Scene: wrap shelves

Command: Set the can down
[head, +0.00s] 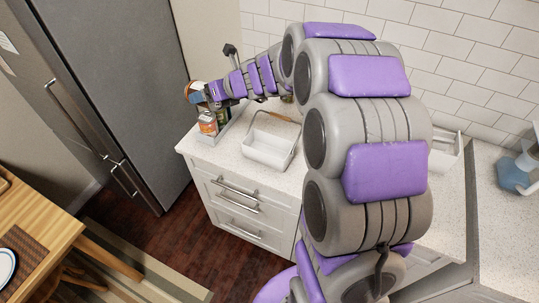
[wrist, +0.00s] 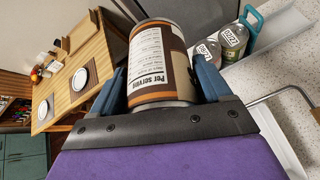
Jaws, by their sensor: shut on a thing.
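The can (wrist: 158,62), with a brown, white and tan label, is upright-looking between the blue fingers of my gripper (wrist: 163,82) in the wrist view. My gripper is shut on its sides. In the head view my gripper (head: 205,94) is at the end of the stretched-out arm, over the left end of the counter. The can (head: 192,88) shows there only small and partly hidden by the fingers. What lies directly under the can cannot be told.
Labelled containers (head: 208,123) stand in a light tray on the counter's left end; two (wrist: 233,40) show in the wrist view. A white basket (head: 270,150) with a wooden handle is to their right. A fridge (head: 110,80) and wooden table (head: 35,215) are left.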

